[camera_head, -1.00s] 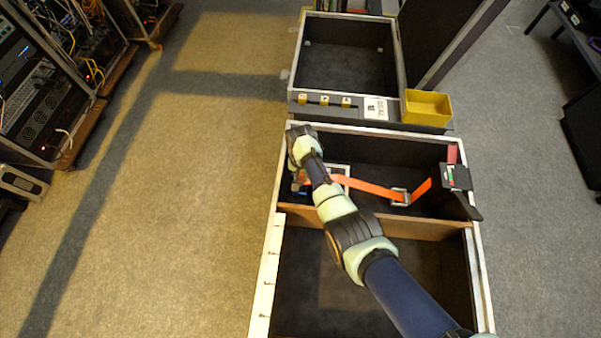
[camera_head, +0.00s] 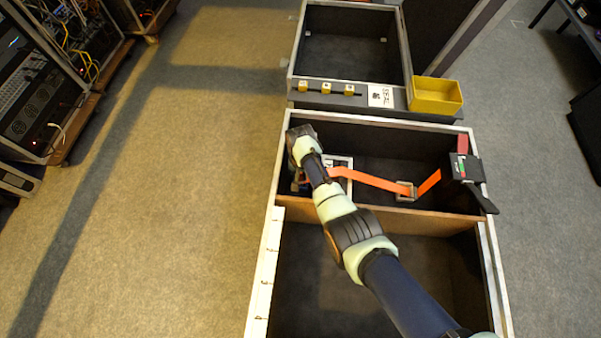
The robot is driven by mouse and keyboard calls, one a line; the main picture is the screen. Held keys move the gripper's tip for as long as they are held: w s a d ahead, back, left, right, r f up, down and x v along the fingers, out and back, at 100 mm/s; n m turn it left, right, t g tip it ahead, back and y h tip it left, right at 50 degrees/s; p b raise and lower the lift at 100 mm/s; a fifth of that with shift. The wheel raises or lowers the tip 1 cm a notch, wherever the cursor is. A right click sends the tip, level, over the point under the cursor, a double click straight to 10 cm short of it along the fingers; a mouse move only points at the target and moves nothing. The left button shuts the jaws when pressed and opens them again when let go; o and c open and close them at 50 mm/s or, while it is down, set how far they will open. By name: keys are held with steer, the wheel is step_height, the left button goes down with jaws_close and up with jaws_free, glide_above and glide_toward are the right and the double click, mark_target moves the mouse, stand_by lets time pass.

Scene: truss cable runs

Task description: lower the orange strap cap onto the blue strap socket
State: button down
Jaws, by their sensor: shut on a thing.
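My arm reaches over the near case, and my gripper (camera_head: 298,182) points down into its upper left compartment. The gripper is small and mostly covered by my wrist and forearm. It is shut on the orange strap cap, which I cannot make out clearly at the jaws. The orange strap (camera_head: 372,181) runs right from beside my forearm, through a metal buckle (camera_head: 405,191), toward the right wall. The blue strap socket is hidden or too small to tell under my arm, so I cannot see whether cap and socket touch.
A white-edged frame (camera_head: 347,163) shows behind my forearm. A wooden divider (camera_head: 420,222) and the case walls bound the compartment. A black device (camera_head: 463,168) with a green patch sits on the right wall. A yellow bin (camera_head: 436,96) stands behind. The compartment's middle floor is open.

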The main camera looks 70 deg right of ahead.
steer(key=shift+f, duration=0.25)
stand_by(0.4)
steer(key=c, duration=0.9)
jaws_free()
steer(key=shift+c, duration=0.2)
step_height(320, 180, up, 12)
steer(key=shift+r, duration=0.1)
